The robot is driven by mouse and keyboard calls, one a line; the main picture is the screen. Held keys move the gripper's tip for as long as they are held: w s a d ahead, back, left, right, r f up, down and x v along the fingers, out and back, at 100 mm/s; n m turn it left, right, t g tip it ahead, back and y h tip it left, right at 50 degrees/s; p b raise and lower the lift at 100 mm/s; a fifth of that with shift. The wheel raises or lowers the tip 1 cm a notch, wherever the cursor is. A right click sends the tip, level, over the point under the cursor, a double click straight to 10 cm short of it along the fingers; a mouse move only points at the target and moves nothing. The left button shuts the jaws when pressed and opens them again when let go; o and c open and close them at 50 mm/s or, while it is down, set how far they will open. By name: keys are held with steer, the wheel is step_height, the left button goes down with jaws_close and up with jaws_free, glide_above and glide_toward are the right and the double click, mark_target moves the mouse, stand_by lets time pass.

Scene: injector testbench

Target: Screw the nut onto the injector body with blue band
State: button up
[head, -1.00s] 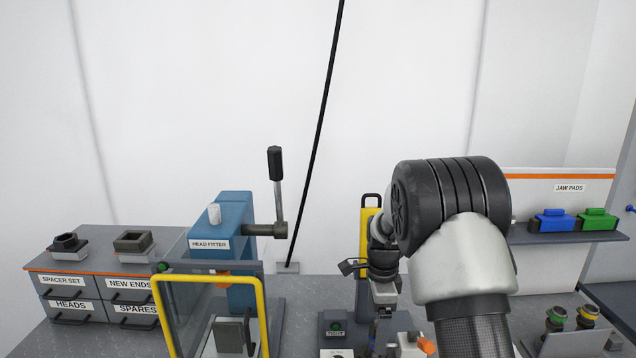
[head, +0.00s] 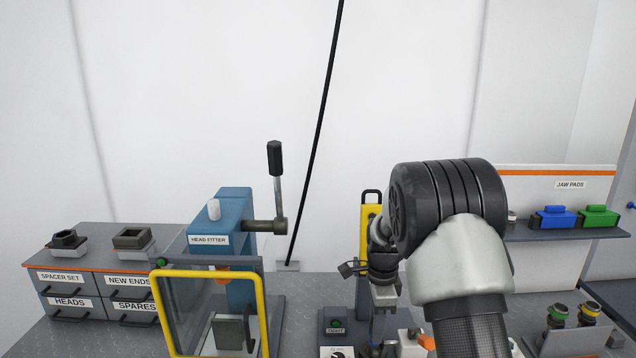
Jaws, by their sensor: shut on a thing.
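My gripper (head: 383,318) points down at the bottom centre, in front of the yellow-framed stand (head: 369,215). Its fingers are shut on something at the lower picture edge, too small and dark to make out. I cannot tell the nut or the injector body with blue band apart there. A white block with an orange piece (head: 426,341) is just right of the fingers. Two upright parts stand in a grey holder at the right, one with a green band (head: 557,312) and one with a yellow band (head: 588,311); no blue band shows.
The blue head fitter (head: 235,210) with its lever and yellow-framed guard (head: 262,310) stands left of my gripper. A small box with a green button (head: 336,325) lies between them. Labelled drawers (head: 95,300) are far left; the jaw pads shelf (head: 560,238) is right.

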steer(key=shift+c, duration=0.7)
steer(key=m+p, duration=0.1)
steer(key=m, duration=0.2)
steer(key=shift+r, duration=0.1)
steer(key=m+p, duration=0.1)
steer(key=m, duration=0.2)
steer(key=m+p, duration=0.2)
steer(key=m, duration=0.3)
steer(key=shift+f+m+p, duration=0.2)
steer(key=shift+m+p, duration=0.35)
steer(key=shift+m, duration=0.85)
steer(key=o, duration=1.1)
steer(key=shift+o, duration=0.2)
